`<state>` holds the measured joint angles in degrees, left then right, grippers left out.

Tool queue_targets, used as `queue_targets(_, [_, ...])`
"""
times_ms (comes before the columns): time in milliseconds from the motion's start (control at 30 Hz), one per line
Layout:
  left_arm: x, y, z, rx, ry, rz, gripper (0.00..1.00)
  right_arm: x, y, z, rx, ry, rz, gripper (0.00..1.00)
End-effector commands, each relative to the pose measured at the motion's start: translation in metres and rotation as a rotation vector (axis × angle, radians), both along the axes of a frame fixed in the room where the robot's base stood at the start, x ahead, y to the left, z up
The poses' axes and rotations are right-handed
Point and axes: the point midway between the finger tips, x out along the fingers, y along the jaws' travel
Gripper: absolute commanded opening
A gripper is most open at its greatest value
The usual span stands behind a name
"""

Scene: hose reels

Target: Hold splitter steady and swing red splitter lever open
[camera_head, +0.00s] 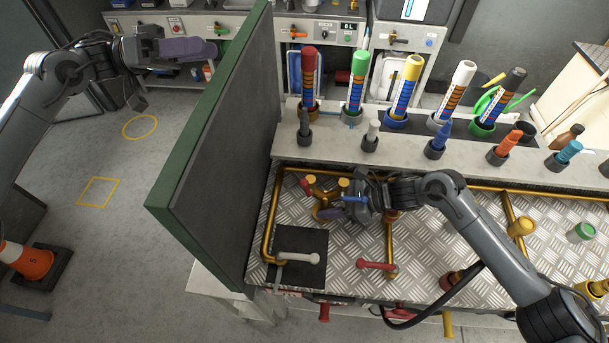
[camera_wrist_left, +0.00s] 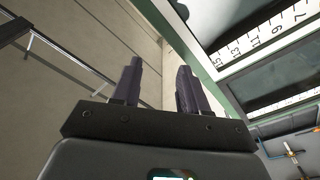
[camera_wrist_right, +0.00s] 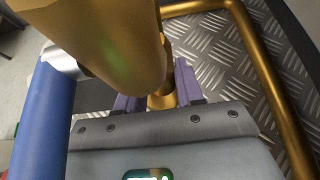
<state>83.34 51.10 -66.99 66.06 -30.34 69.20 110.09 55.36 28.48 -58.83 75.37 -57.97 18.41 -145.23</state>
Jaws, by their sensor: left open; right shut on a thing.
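The golden splitter (camera_head: 325,204) stands over the metal tread plate at the left end of the bench. A small red part (camera_head: 306,187), probably its red lever, shows on its left side. My right gripper (camera_head: 338,207) is at the splitter. In the right wrist view its purple fingers (camera_wrist_right: 158,90) are shut around a gold part below the large gold body (camera_wrist_right: 105,45). A blue handle (camera_wrist_right: 42,120) stands left of the fingers; the red lever does not show there. My left gripper (camera_head: 188,48) is open and empty at upper left, far from the splitter; its fingers (camera_wrist_left: 158,88) are apart.
A tall green-edged panel (camera_head: 215,150) stands between my left gripper and the splitter. A grey handle (camera_head: 298,258) and a red handle (camera_head: 376,265) lie in front of the splitter. Coloured upright nozzles (camera_head: 355,88) line the shelf behind. Gold pipes (camera_head: 271,215) frame the plate.

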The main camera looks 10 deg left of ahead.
Motion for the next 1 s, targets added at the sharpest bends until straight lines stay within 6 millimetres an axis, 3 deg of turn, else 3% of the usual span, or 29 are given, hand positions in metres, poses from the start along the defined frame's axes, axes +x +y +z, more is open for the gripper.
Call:
queue_targets(33, [-0.007, -0.014, 0.033, -0.021, -0.022, -0.047, 0.44, 0.0, 0.0, 0.0, 0.0, 0.0, 0.0, 0.2])
queue_targets(100, [-0.022, -0.044, 0.056, -0.025, -0.038, -0.125, 0.44, 0.0, 0.0, 0.0, 0.0, 0.0, 0.0, 0.2])
queue_targets(300, [-0.07, -0.126, 0.074, 0.018, -0.1, -0.3, 0.44, 0.0, 0.0, 0.0, 0.001, 0.0, 0.0, 0.2])
queue_targets(467, [-0.111, -0.179, 0.08, 0.077, -0.141, -0.421, 0.44, 0.0, 0.0, 0.0, 0.001, 0.0, 0.0, 0.2])
queue_targets(600, [-0.127, -0.224, 0.06, 0.217, -0.067, -0.474, 0.44, 0.0, 0.0, 0.0, 0.001, 0.0, 0.0, 0.2])
queue_targets(800, [-0.135, -0.268, 0.017, 0.477, 0.082, -0.471, 0.44, 0.0, 0.0, 0.0, 0.001, -0.001, 0.0, 0.2])
queue_targets(1000, [-0.14, -0.292, -0.045, 0.885, 0.248, -0.359, 0.44, 0.0, 0.0, 0.0, 0.001, -0.001, 0.0, 0.2])
